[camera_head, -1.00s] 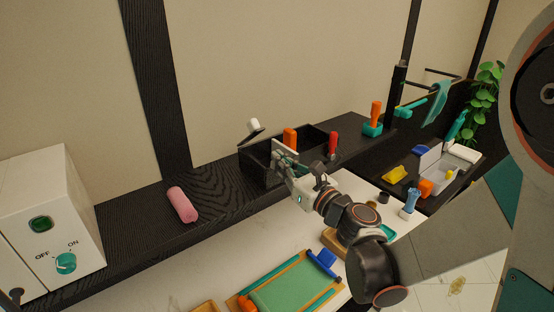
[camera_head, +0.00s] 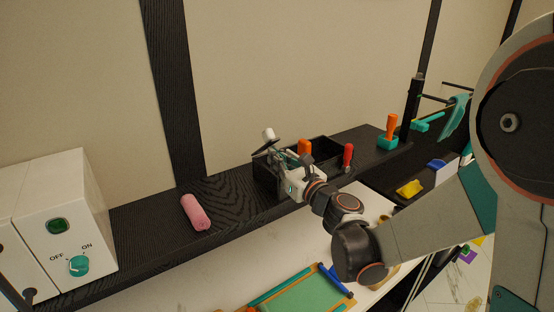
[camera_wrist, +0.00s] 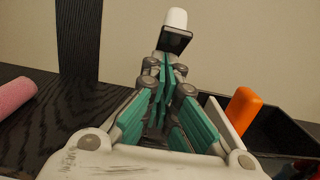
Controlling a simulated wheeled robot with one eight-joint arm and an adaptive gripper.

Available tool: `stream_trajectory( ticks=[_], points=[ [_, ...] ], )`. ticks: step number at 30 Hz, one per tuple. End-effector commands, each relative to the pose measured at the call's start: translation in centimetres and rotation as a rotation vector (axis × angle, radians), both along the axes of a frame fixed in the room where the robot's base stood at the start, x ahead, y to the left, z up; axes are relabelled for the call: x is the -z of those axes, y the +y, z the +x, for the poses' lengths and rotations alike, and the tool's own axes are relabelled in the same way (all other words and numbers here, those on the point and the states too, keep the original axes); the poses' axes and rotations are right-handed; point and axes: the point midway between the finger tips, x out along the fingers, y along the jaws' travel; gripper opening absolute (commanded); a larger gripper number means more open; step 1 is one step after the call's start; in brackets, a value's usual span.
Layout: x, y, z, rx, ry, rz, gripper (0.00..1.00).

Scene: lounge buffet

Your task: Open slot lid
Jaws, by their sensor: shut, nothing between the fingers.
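A black slotted box (camera_head: 326,147) stands on the dark shelf against the wall. Its small dark lid (camera_head: 264,147) with a white knob (camera_head: 268,134) is tilted up at the box's left end. In the wrist view, the lid (camera_wrist: 174,41) and the white knob (camera_wrist: 177,19) show just beyond my fingertips. My gripper (camera_head: 277,153) is shut and empty, over the left part of the box by the lid. Its teal fingers (camera_wrist: 166,72) are together in the wrist view. I cannot tell whether they touch the lid. My gripper and wrist hide part of the box's front.
An orange handle (camera_head: 305,147) and a red handle (camera_head: 348,154) stick up at the box. A pink roll (camera_head: 195,212) lies on the shelf to the left. A white switch box (camera_head: 65,215) stands farther left. An orange-handled tool in a teal holder (camera_head: 389,130) stands right.

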Motion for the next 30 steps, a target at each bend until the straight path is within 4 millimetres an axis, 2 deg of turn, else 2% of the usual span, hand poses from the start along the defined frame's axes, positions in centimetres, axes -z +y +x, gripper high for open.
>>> stream_trajectory(
  ticks=[17, 30],
  points=[
    [-1.2, 0.2, 0.3, -0.001, 0.065, -0.044, 0.00],
    [-4.0, 1.0, 1.5, -0.001, 0.229, -0.158, 0.00]
  ],
)
